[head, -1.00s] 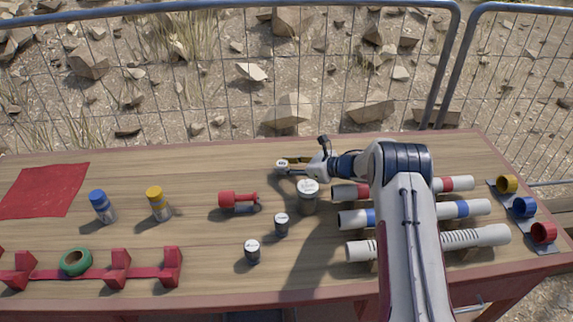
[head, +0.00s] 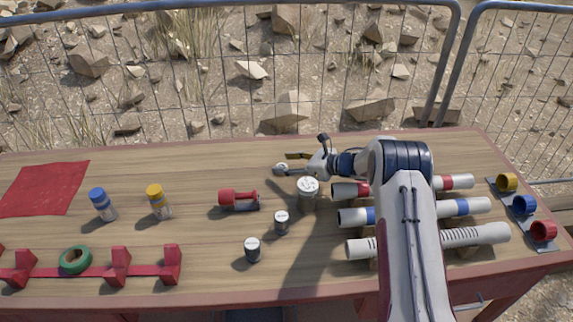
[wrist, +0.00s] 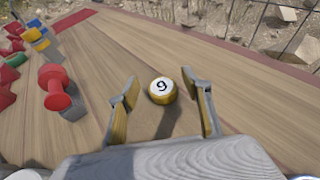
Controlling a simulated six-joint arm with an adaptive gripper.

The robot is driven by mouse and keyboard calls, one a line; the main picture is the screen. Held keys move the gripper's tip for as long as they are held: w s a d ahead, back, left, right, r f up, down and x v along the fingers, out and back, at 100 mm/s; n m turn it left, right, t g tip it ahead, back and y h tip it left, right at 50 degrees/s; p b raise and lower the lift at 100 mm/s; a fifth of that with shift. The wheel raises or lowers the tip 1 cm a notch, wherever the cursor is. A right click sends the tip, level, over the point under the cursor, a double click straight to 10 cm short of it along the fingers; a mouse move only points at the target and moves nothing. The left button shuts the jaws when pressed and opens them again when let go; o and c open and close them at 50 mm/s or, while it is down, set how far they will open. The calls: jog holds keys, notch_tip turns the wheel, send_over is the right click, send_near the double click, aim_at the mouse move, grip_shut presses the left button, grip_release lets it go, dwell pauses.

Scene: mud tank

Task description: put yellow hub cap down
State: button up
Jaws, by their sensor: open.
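The yellow hub cap (wrist: 161,91) is a short yellow disc with a white top marked 9. It sits face up on the wooden table. In the head view its pale top (head: 280,168) shows at the tip of my gripper, partly hidden by a finger. My gripper (wrist: 165,86) is open, with one finger on each side of the cap and a visible gap to both. In the head view my gripper (head: 288,162) reaches in from the right, low over the far middle of the table.
A white-topped canister (head: 307,190) stands just in front of my gripper. Two smaller canisters (head: 281,221) (head: 252,248) stand nearer the front. Banded pipes (head: 470,208) lie at right. Bare wood lies left of the cap.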

jog(key=shift+r, duration=0.35)
jog(key=v, duration=1.2)
jog(key=shift+f, duration=0.1)
